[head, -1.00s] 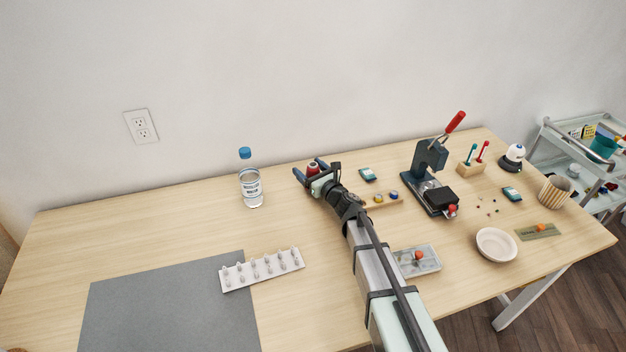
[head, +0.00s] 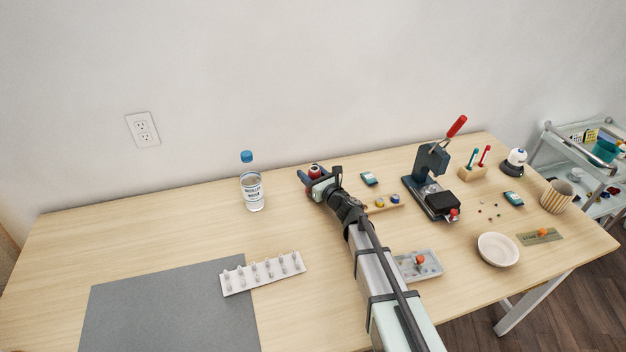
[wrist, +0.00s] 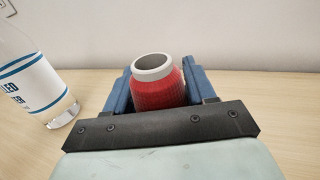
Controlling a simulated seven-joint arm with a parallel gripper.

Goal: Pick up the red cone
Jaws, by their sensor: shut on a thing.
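The red cone (wrist: 158,90) is a red spool of thread with a pale, hollow top. It stands upright between the blue fingers of my gripper (wrist: 160,84) in the wrist view. The dark front edge of the gripper hides its lower part. In the head view the red cone (head: 314,171) shows at the far end of my arm, near the back edge of the table. My gripper (head: 312,180) is shut on it there. Whether its base touches the table is hidden.
A water bottle (head: 252,185) stands to the left of the gripper, also in the wrist view (wrist: 30,75). A wooden tray (head: 384,204), a dark press (head: 428,175) and a white bowl (head: 497,249) are to the right. The wall is close behind.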

